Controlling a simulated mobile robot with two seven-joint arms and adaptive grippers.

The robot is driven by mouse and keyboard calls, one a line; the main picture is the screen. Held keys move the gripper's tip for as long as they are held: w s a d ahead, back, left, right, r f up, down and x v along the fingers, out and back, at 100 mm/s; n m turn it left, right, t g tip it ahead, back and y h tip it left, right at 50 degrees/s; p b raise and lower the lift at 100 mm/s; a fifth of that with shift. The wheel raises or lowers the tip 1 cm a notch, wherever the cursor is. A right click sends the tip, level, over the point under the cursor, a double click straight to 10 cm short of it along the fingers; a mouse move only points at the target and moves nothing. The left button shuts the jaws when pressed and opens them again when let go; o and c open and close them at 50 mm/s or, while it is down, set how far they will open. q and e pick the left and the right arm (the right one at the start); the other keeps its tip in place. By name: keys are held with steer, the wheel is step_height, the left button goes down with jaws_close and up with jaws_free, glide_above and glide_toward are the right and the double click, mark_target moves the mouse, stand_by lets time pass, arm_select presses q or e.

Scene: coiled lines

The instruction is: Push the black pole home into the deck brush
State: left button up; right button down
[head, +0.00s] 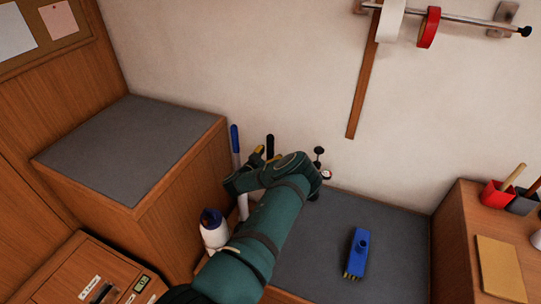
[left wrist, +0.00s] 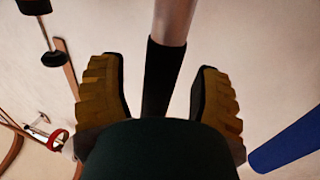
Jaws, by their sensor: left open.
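The black pole (head: 270,146) stands upright near the wall, its black end showing just above my left gripper (head: 262,158). In the left wrist view, the pole's black grip (left wrist: 163,72) and paler shaft lie between the two yellow-brown fingers of my left gripper (left wrist: 158,80). The fingers are open, with a gap on each side of the pole. The deck brush (head: 358,252) is blue with yellowish bristles and a round socket on top. It lies on the grey-topped bench, apart from the pole. The pole's lower part is hidden behind my left arm. My right gripper is not in view.
A blue-topped pole (head: 235,140) stands just left of the gripper. A white bottle (head: 213,232) is beside my forearm. A black-knobbed fitting (head: 319,155) is right of the wrist. The grey bench top (head: 395,225) is clear around the brush.

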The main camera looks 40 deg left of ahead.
arm_select(q)
steer(key=shift+w, duration=0.2)
jaws_close()
steer(key=c, duration=0.8)
jaws_free()
jaws_close()
step_height(320, 180, up, 18)
steer(key=p, duration=1.3)
steer(key=shift+f, duration=0.25)
step_height(320, 180, up, 14)
steer(key=shift+r, duration=0.2)
steer(key=shift+d, duration=0.1)
